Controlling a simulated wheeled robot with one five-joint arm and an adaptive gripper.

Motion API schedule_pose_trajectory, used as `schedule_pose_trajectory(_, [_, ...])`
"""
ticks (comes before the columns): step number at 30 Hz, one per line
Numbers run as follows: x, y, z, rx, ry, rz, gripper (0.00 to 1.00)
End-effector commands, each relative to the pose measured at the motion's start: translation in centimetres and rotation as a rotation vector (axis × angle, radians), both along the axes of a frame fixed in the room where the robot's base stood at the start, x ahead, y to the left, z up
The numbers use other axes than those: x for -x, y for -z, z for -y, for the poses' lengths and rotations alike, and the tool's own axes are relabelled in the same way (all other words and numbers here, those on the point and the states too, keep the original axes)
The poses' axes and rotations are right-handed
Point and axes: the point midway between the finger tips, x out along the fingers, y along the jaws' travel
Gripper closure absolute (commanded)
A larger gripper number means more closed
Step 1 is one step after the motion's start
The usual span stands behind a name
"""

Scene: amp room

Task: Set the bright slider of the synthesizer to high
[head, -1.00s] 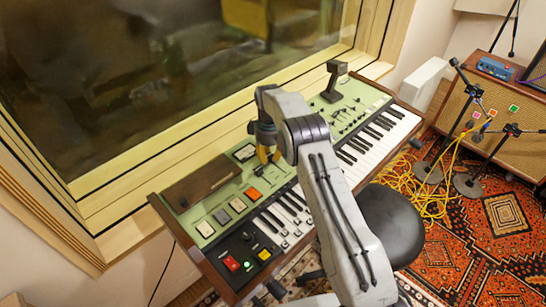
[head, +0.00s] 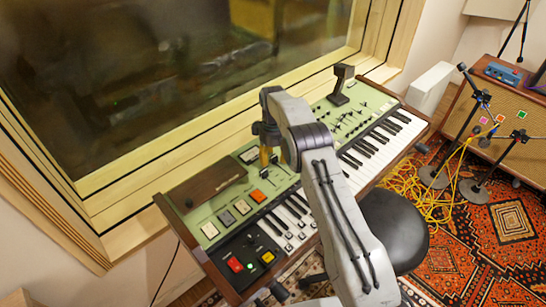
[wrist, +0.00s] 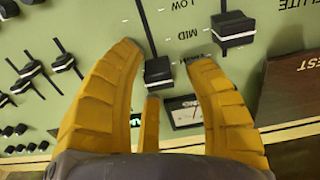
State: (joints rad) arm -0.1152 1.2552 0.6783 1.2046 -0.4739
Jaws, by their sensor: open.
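The green-panelled synthesizer (head: 325,107) stands below the window. My gripper (head: 263,155) is over its panel, left of the middle. In the wrist view my yellow fingers (wrist: 165,62) are open, on either side of a black slider cap (wrist: 158,70). I cannot tell whether they touch it. Its slot runs up from the cap, and the labels LOW and MID are to its right. The cap sits below MID, level with a lower label half hidden by the right finger. No name for this slider is readable.
Another black slider cap (wrist: 233,28) is close to the right finger, near MID. Several sliders (wrist: 30,70) are at the left. A brown wooden box (head: 205,185) lies on the panel's left part. A black stool (head: 392,228) stands in front of the keyboard.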

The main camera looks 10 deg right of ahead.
Motion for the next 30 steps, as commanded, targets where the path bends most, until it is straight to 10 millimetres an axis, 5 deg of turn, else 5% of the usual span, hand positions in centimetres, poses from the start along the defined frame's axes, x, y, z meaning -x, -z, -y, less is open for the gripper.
schedule_pose_trajectory(8, [0.0, -0.6, 0.0, 0.0, 0.0, 0.0, 0.52])
schedule_pose_trajectory(24, [-0.1, -9.6, 0.0, 0.0, 0.0, 0.004, 0.52])
schedule_pose_trajectory(30, [-0.1, -10.9, 0.0, -0.001, 0.0, 0.001, 0.52])
